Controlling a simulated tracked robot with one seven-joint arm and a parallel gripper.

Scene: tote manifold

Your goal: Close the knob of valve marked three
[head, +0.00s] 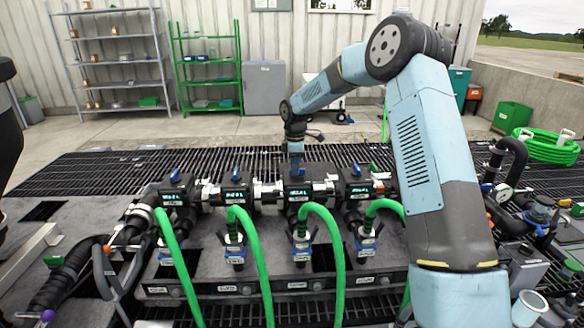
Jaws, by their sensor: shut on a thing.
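A row of several black valves with green-lit displays and blue knobs stands on the dark manifold bench (205,300). My gripper (295,168) comes down from above on the third valve from the left (298,194). It is shut on that valve's blue knob (295,172), which is mostly hidden by the fingers. The markings are too small to read, so I cannot confirm the number three. Other blue knobs show on the first valve (175,177), the second valve (236,174) and the fourth valve (355,170).
Green hoses (258,250) arch forward from the valve fronts. A pressure gauge (503,193) and black piping stand at the right. Black grating (90,170) lies behind the bench. A green shelf (208,82) and grey cabinet (264,88) stand by the far wall.

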